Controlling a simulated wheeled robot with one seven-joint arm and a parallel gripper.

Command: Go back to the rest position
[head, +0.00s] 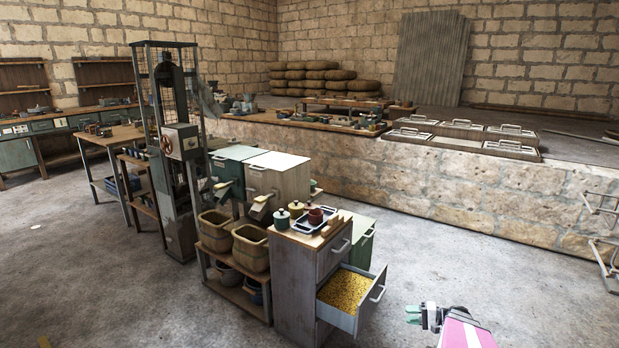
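My gripper (414,315) is at the bottom right of the head view, over the bare floor. Its two green fingertips point left and show a small gap between them, with nothing seen in it. It is apart from the wooden cabinet (295,285) to its left. A pink part of my arm shows beside it and runs out of the bottom edge. The tall machine (180,140), with a metal frame and a reddish handwheel, stands left of centre.
An open drawer (340,316) of yellow grains juts out from the cabinet, near my gripper. Pots and a tray (311,222) stand on the cabinet top. A low stone wall (400,180) runs behind. The floor (480,260) at right is clear.

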